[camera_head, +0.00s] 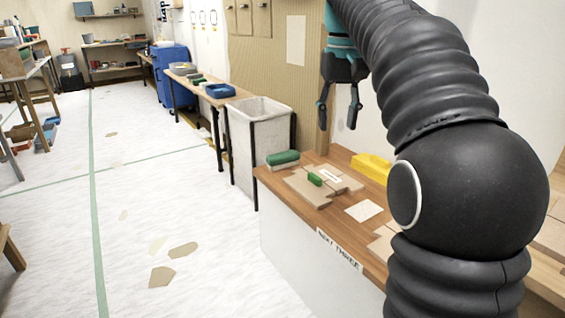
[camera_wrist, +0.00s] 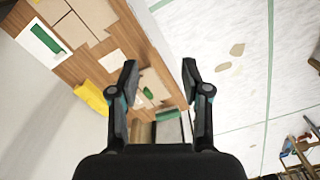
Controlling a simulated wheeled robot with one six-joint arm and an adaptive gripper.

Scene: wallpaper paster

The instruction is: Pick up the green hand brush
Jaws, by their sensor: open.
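The green hand brush (camera_head: 283,158) lies at the far left corner of the wooden bench top, with a green back over pale bristles. In the wrist view, a green-topped block that looks like the same brush (camera_wrist: 167,113) shows between and beyond my fingers. My gripper (camera_head: 338,116) is open and empty, pointing down in the air above and to the right of the brush, apart from it. Its two spread fingers also show in the wrist view (camera_wrist: 160,68).
The wooden bench (camera_head: 273,180) carries flat cardboard pieces (camera_head: 303,188), a small green item (camera_head: 315,179) and a yellow object (camera_head: 371,167). A pale bin (camera_head: 259,120) stands just behind the bench. The floor to the left is mostly open, with scattered scraps.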

